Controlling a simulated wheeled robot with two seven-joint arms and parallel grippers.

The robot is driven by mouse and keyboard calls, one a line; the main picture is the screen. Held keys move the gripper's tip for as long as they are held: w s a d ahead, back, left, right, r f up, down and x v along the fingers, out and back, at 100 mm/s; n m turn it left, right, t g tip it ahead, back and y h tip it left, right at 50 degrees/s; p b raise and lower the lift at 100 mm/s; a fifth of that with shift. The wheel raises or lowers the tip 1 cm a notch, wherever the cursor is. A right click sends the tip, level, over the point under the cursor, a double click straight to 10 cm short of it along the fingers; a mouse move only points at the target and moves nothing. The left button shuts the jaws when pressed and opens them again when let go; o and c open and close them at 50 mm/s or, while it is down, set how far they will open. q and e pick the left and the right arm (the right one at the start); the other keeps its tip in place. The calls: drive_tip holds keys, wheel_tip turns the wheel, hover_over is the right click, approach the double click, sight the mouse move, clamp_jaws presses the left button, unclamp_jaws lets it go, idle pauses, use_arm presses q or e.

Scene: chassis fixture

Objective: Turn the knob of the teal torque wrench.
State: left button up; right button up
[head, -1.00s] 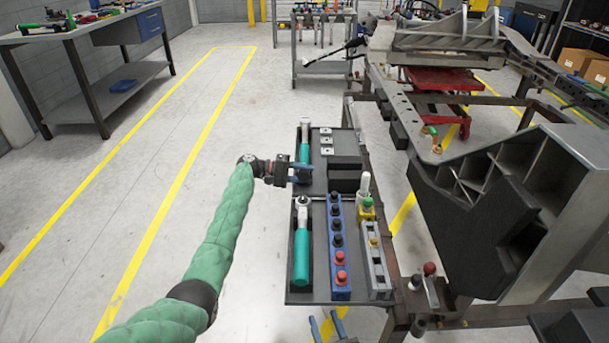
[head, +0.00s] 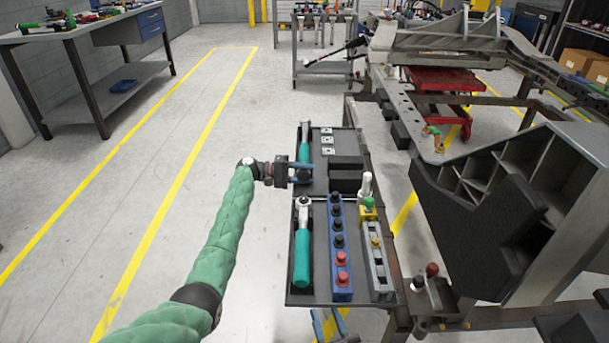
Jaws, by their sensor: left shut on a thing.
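The teal torque wrench (head: 305,146) lies lengthwise at the far left of the dark tray (head: 319,179). My left gripper (head: 302,172) reaches in from the left and is shut on the near end of this wrench. Its fingers hide that end and the knob. A second teal-handled tool, a ratchet (head: 302,257), lies in a black holder nearer to me, apart from the gripper.
Right of the ratchet stand a blue rail (head: 342,293) with black and red knobs and a grey block (head: 379,284). Black blocks (head: 346,162) lie right of my left gripper. A large chassis part (head: 490,225) stands on the right.

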use_arm(q)
drive_tip(key=shift+s+f, duration=0.25)
drive_tip(key=shift+f, duration=0.1)
drive_tip(key=shift+c, duration=0.3)
drive_tip(key=shift+d, duration=0.1)
drive_tip(key=o, duration=1)
drive_tip(key=shift+c, duration=0.2)
drive_tip(key=shift+r, duration=0.1)
drive_tip(key=a, duration=0.8)
drive_tip(key=shift+w+b, duration=0.25)
drive_tip(key=shift+b, duration=0.05)
